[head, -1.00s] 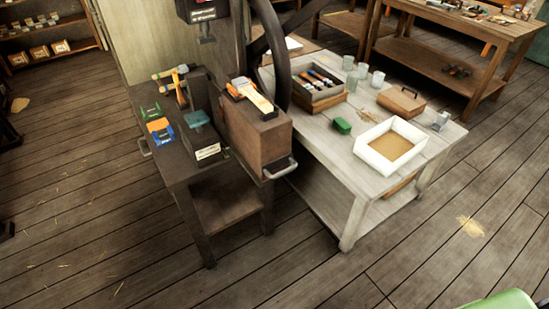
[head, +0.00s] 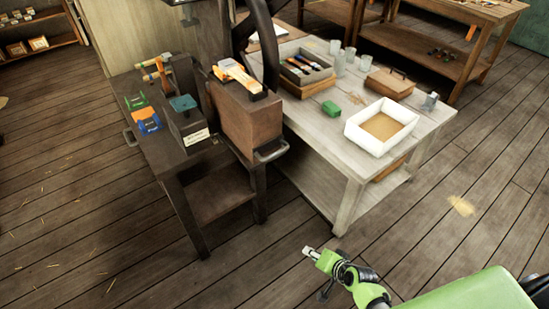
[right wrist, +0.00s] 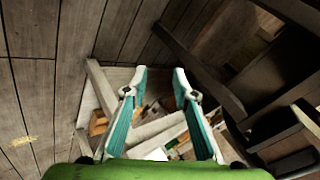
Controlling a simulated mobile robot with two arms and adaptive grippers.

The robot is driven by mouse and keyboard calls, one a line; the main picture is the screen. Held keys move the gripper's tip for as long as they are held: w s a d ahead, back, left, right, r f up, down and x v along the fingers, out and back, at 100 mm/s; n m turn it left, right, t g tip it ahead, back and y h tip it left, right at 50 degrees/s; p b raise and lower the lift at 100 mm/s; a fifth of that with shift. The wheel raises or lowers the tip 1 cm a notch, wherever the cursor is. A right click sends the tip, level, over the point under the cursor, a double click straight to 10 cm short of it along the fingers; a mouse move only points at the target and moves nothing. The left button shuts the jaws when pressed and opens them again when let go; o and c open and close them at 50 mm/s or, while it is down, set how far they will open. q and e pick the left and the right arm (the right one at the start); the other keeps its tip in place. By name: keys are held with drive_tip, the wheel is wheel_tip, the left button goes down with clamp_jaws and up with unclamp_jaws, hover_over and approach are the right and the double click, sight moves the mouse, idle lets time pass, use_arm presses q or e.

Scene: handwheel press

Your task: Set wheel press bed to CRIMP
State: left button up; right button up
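The press stands on a dark bench (head: 229,197). Its large dark handwheel (head: 268,60) is cut by the top edge of the head view. In front of the wheel is a brown block (head: 250,126) with a metal bar handle (head: 271,151). To its left is a dark block with a teal top (head: 183,103) and a white label (head: 196,137), too small to read. I cannot tell the bed's setting. My right gripper (head: 310,253) is over the floor in front of the benches, apart from the press. The right wrist view shows its fingers (right wrist: 157,80) open and empty.
Orange and blue clamps (head: 146,121) lie on the dark bench. The floor in front is clear.

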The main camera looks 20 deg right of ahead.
drive_tip(key=w+r+m+t+y+b, duration=0.1)
drive_tip(key=w+r+t, duration=0.1)
drive_tip(key=w+r, duration=0.35)
drive_tip(key=w+r+m+t, duration=0.1)
drive_tip(key=w+r+m, duration=0.15)
drive_tip(key=r, duration=0.55)
drive_tip(key=m+t+y+b, duration=0.1)
drive_tip(key=t+y, duration=0.2)
approach(277, 153)
drive_tip(key=x, duration=1)
drive_tip(key=shift+w+f, duration=0.25)
drive_tip(key=shift+w, duration=0.1)
clamp_jaws()
